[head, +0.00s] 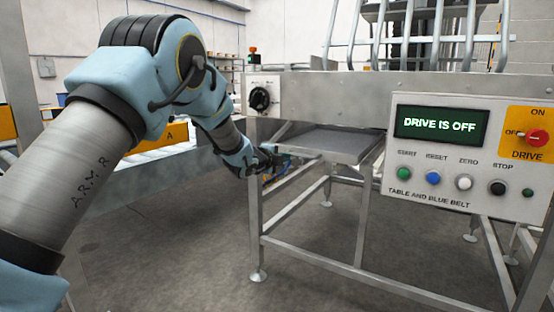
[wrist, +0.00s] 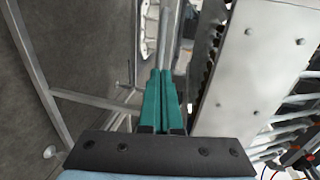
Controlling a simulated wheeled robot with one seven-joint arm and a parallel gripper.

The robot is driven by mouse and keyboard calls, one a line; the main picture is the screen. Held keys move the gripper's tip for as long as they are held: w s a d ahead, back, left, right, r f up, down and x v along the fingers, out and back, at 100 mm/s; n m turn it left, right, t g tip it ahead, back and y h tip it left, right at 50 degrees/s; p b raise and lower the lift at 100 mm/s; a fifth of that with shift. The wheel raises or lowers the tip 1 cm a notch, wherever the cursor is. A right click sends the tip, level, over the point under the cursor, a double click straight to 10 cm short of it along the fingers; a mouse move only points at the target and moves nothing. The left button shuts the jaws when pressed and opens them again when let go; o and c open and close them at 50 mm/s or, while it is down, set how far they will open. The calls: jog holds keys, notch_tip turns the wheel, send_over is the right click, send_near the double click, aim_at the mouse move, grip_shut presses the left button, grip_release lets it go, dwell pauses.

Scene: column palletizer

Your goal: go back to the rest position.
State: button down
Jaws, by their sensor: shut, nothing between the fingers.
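My gripper (wrist: 161,88) shows in the wrist view with its two green fingers together, shut and empty. In the head view my arm reaches from the left towards the machine's left front leg, and my gripper (head: 274,160) is small and partly hard to make out there, close to the grey tray-like surface under the machine's top. Whether it touches the frame cannot be told.
The machine's control panel (head: 455,150) reads "DRIVE IS OFF", with a red switch (head: 537,137) at its right. Metal legs (head: 256,220) stand close by. Floor (head: 190,250) is open in front.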

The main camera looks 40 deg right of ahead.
jog(key=shift+v, duration=2.35)
jog(key=w+a+f+n+t+y, duration=0.1)
jog(key=w+a+n+t+y, duration=0.15)
jog(key=w+a+n, duration=0.55)
jog(key=w+a+f+n+t+y, duration=0.1)
jog(key=w+a+f+y, duration=0.2)
jog(key=a, duration=0.8)
jog(key=w+a+f+n+y, duration=0.15)
jog(key=a+n, duration=0.25)
jog(key=a, duration=0.5)
jog(key=w+a+n+y, duration=0.1)
jog(key=a+n+y, duration=0.25)
jog(key=a, duration=0.55)
jog(key=s+a+f+n+g+y, duration=0.25)
jog(key=s+a+n, duration=0.55)
jog(key=a, duration=0.5)
jog(key=s+a+f+n+g+y, duration=0.25)
jog(key=s+a+n, duration=0.45)
jog(key=s+a, duration=0.5)
notch_tip(320, 180, up, 30)
jog(key=a+p, duration=0.2)
jog(key=p, duration=2.8)
jog(key=shift+a+g+h, duration=0.25)
jog(key=shift+g+h, duration=0.1)
jog(key=shift+g, duration=0.1)
